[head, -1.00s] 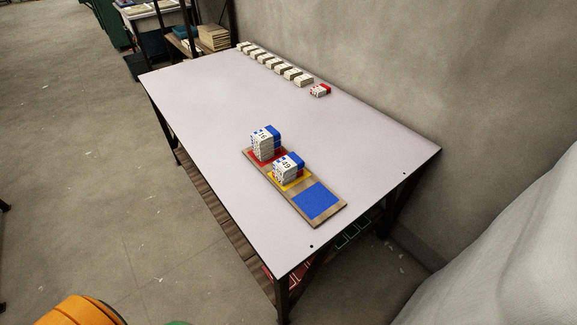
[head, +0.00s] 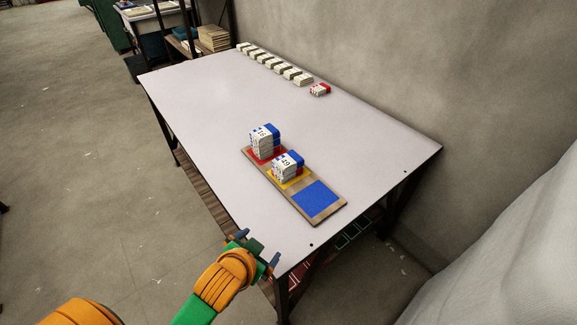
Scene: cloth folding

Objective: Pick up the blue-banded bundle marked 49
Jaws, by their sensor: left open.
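The blue-banded bundle marked 49 (head: 285,165) sits on top of a stack on the yellow square of a wooden board (head: 333,212). A bundle marked 16 (head: 262,134), also with a blue band, tops the taller stack on the red square to its left. My left gripper (head: 257,248) is open and empty at the table's near edge, below and left of the board, apart from both stacks. My right gripper is not in view.
The board's blue square (head: 316,198) is bare. A row of pale bundles (head: 274,63) lies along the table's back edge, with a red-banded bundle (head: 320,89) at its right end. The middle and left of the table (head: 195,100) are clear. A wall stands behind.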

